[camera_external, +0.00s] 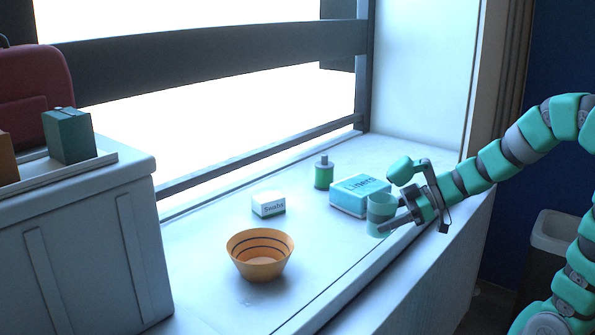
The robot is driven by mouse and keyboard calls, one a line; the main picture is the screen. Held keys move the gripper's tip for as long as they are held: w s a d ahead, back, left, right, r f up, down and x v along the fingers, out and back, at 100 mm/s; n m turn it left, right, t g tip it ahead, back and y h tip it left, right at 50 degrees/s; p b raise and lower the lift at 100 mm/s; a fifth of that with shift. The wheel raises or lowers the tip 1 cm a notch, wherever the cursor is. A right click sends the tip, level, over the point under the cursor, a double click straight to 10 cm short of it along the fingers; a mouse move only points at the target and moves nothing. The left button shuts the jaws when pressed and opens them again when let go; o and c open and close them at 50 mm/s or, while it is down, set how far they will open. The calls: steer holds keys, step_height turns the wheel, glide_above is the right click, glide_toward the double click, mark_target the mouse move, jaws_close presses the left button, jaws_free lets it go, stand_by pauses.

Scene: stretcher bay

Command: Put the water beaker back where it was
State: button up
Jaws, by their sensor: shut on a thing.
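The water beaker (380,203) is a teal, cup-shaped vessel on the right part of the white ledge. It is upright, and its base appears to be at or very close to the ledge surface; I cannot tell if it touches. My gripper (391,205) comes in from the right and is shut on the beaker. One finger passes across the beaker's front, and the fingers hide part of its right side. Its contents cannot be seen.
A box marked Liners (350,197) stands close behind and left of the beaker. A green bottle (323,175), a white Swabs box (268,205) and an orange striped bowl (259,257) stand farther left on the ledge (325,244). The front middle of the ledge is clear.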

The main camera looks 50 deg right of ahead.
mark_target(372, 213)
steer(key=shift+w+a+p, duration=0.15)
steer(key=shift+w+p, duration=0.75)
steer(key=shift+p, duration=0.3)
steer(key=shift+w+a+p, duration=0.1)
steer(key=shift+w+p, duration=0.75)
steer(key=shift+p, duration=0.35)
steer(key=w, duration=0.3)
steer(key=w+f, duration=0.1)
steer(key=w, duration=0.3)
steer(key=w+a, duration=0.1)
steer(key=w, duration=0.3)
steer(key=shift+a+f, duration=0.1)
steer(key=shift+f, duration=0.2)
step_height(372, 213, down, 4)
steer(key=shift+s+r+b, duration=0.1)
steer(key=shift+r+b, duration=0.1)
steer(key=shift+b, duration=1.05)
steer(key=shift+r, duration=0.1)
steer(key=o, duration=1.1)
steer(key=shift+c, duration=0.2)
